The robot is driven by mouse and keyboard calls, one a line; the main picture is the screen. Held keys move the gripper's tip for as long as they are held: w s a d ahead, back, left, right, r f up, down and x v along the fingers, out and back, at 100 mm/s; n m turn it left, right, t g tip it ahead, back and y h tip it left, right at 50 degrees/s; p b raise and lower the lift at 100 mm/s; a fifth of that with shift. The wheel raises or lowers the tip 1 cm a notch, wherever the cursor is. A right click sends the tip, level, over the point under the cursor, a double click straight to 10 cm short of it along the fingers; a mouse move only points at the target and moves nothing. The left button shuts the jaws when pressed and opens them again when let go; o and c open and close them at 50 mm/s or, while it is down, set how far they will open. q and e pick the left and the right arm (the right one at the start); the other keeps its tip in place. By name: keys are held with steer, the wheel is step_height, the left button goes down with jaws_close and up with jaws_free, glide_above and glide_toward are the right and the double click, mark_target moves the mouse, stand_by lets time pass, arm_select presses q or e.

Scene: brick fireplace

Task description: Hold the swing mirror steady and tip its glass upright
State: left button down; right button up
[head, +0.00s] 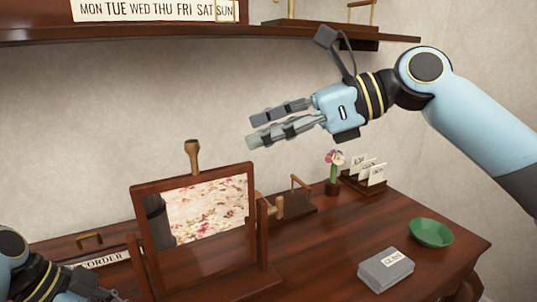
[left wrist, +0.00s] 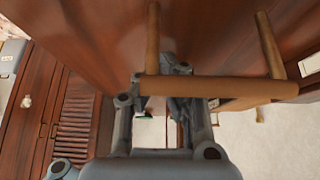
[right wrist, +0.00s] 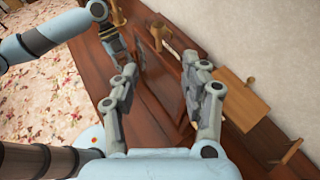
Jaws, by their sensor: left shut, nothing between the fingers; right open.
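The swing mirror (head: 210,259) stands on the desk in a dark red-brown wooden frame. Its glass (head: 205,208) reflects a floral carpet, and a wooden knob (head: 192,158) rises at the frame's top edge. The exact tilt is hard to judge. My right gripper (head: 252,131) is open and empty, above and right of the knob; in the right wrist view its fingers (right wrist: 165,85) are spread. My left gripper (head: 106,294) is low at the mirror's left, partly cut off. In the left wrist view its closed fingers (left wrist: 178,108) are partly hidden by a wooden bar (left wrist: 215,89).
A green bowl (head: 431,233), a grey box (head: 386,270), a card holder (head: 364,180) and a small flower pot (head: 333,187) stand on the desk's right side. A shelf (head: 200,32) with day-name lettering hangs above. Bare desk (head: 325,240) lies right of the mirror.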

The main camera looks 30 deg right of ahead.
stand_by(0.5)
arm_select(q)
step_height(320, 180, up, 6)
steer(key=p, duration=0.6)
steer(key=shift+p, duration=0.3)
steer(key=shift+r, duration=0.1)
